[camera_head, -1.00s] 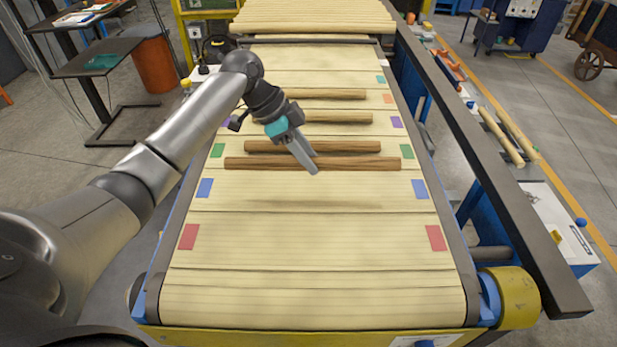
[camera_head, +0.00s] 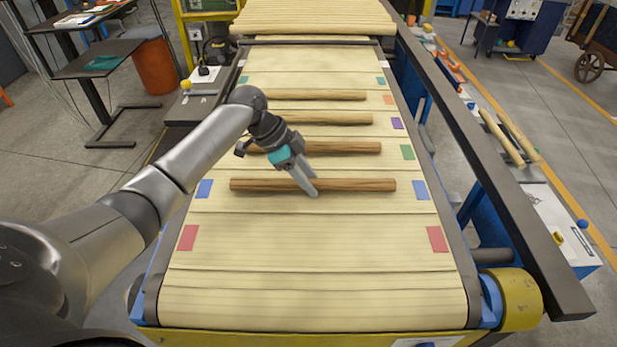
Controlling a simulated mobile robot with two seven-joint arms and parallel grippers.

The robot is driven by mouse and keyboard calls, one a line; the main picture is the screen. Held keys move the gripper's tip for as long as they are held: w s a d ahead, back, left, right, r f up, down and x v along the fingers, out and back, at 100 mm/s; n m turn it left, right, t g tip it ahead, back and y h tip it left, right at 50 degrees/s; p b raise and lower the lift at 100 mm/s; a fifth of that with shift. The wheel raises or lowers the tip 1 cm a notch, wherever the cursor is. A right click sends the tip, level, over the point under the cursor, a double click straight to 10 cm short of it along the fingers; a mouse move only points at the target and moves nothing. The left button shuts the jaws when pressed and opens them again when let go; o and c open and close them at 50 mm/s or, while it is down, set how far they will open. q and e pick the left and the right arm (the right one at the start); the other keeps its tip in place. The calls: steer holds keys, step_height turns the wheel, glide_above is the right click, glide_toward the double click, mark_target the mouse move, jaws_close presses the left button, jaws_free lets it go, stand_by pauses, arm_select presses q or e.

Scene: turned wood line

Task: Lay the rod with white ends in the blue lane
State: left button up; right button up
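A brown wooden rod (camera_head: 355,185) lies crosswise on the pale slatted belt, in the lane between the left blue mark (camera_head: 204,188) and the right blue mark (camera_head: 421,190). It looks level and at rest on the belt. White ends cannot be made out on it at this size. My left gripper (camera_head: 309,185) is at the rod's middle, with one finger on the near side and one on the far side. The fingers look spread apart, wider than the rod, and hide a short piece of it. My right gripper is not in view.
Behind lie three similar rods: one by the green mark (camera_head: 350,148), one by the purple mark (camera_head: 345,118), one by the orange mark (camera_head: 335,96). The near belt by the red mark (camera_head: 437,239) is clear. A dark rail (camera_head: 490,150) runs along the right.

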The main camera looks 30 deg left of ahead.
arm_select(q)
steer(key=o, duration=0.3)
steer(key=shift+r, duration=0.3)
steer(key=v, duration=1.1)
steer(key=shift+s+a+r, duration=0.1)
steer(key=shift+a+r, duration=0.05)
steer(key=shift+r, duration=0.2)
steer(key=shift+p, duration=0.35)
